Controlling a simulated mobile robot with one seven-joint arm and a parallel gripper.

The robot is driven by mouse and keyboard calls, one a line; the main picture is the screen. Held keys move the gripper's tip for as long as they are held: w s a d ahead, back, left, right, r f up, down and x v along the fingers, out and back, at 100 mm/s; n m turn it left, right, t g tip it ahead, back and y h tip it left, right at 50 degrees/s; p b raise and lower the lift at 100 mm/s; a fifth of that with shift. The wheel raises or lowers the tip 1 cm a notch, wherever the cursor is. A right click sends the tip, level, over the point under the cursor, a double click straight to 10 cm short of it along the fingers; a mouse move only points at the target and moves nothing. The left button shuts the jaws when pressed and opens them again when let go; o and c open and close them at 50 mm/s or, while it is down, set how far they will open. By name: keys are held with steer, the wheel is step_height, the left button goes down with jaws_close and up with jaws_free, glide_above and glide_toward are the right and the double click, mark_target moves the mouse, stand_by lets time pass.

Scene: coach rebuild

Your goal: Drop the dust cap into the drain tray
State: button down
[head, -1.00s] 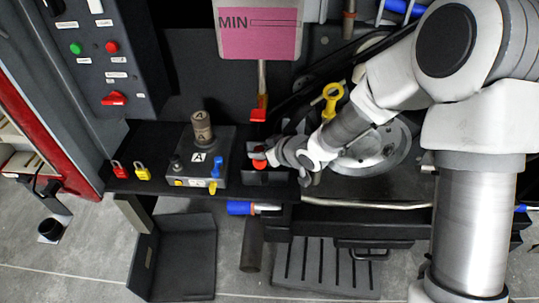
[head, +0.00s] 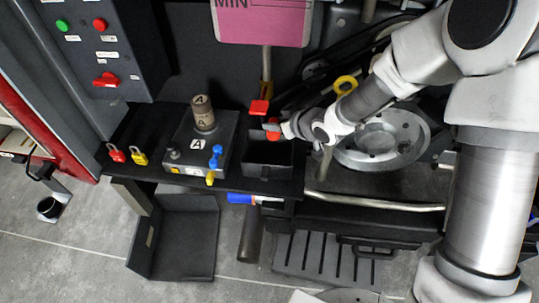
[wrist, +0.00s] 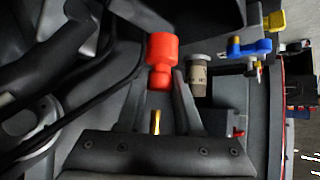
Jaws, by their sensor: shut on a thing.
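The red dust cap (head: 273,131) is in my gripper (head: 281,130), near the far edge of a small black open-topped box on the bench. This box (head: 267,172) looks like the drain tray. In the wrist view the red cap (wrist: 161,60) sits at the tips of my gripper (wrist: 161,80), with a dark finger on either side. My gripper is shut on it. The cap's wide end points away from the palm. My wrist hides part of the area right of the box in the head view.
A grey block marked A (head: 197,145) with a brown cylinder and blue and yellow valves stands left of the box. A red tag (head: 259,107) hangs on a rod behind. A round metal flange (head: 385,143) is at right. Red and yellow padlocks (head: 139,157) sit at the bench's left.

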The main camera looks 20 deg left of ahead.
mark_target(278, 136)
steer(key=shift+f+b, duration=1.95)
steer(key=shift+f, duration=0.7)
steer(key=c, duration=0.5)
jaws_free()
steer(key=shift+r, duration=0.1)
steer(key=p+v, duration=0.5)
steer(key=v, duration=1.2)
steer(key=shift+r+p, duration=0.15)
steer(key=shift+p, duration=0.25)
steer(key=shift+d, duration=0.15)
